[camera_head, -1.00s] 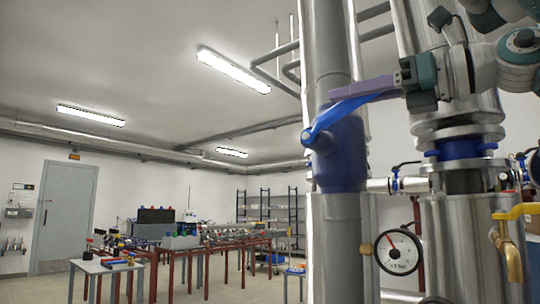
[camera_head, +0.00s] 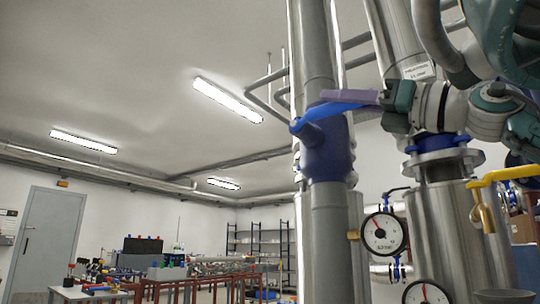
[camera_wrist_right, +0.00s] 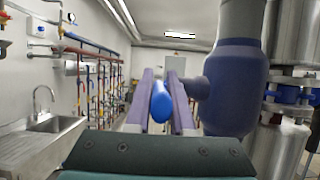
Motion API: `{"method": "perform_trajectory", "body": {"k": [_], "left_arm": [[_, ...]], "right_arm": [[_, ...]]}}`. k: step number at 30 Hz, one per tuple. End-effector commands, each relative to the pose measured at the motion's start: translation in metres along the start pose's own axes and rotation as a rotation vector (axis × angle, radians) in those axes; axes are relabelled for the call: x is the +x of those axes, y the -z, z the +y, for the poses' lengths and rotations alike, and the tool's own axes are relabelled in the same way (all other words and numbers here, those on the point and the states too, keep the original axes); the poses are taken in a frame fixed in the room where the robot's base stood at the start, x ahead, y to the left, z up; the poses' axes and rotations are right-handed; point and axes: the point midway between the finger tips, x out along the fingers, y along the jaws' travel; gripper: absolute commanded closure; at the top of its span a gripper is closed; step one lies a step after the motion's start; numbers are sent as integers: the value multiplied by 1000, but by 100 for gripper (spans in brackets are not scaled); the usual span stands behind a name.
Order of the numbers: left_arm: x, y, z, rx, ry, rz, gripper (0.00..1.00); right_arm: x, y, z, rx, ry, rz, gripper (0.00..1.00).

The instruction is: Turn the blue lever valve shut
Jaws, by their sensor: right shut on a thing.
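The blue lever (camera_head: 335,109) sits on the front of the dark blue valve body (camera_head: 328,155) on a thick vertical grey pipe. From its pivot at the left, it runs right and slightly upward. My right gripper (camera_head: 326,96) has its purple fingers shut on the lever, coming in from the right. In the right wrist view, the blue lever (camera_wrist_right: 160,102) shows end-on between the two fingers (camera_wrist_right: 163,78), with the valve body (camera_wrist_right: 234,88) just to the right. The far part of the lever is hidden there. My left gripper is not in view.
A dial gauge (camera_head: 384,233) and a yellow lever handle (camera_head: 503,176) are to the right, below my right arm. Another steel pipe (camera_head: 383,40) stands behind the gripper. Left of the valve is open room, with tables (camera_head: 90,293) far back.

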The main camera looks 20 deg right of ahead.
Motion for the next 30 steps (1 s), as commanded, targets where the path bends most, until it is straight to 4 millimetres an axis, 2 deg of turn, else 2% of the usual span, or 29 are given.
{"method": "perform_trajectory", "body": {"k": [1,4,5,13,20,23,30], "left_arm": [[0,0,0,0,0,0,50],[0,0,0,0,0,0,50],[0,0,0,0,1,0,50],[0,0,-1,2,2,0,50],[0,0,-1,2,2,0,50],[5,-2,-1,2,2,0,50],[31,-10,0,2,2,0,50]], "right_arm": [[1,8,-1,2,1,19,100],[1,8,-1,2,1,21,100],[1,8,-1,2,1,21,78],[0,5,0,1,1,12,49],[0,3,0,0,1,8,49],[-8,5,-2,-1,3,10,49],[-55,10,-1,-5,3,14,49]]}}
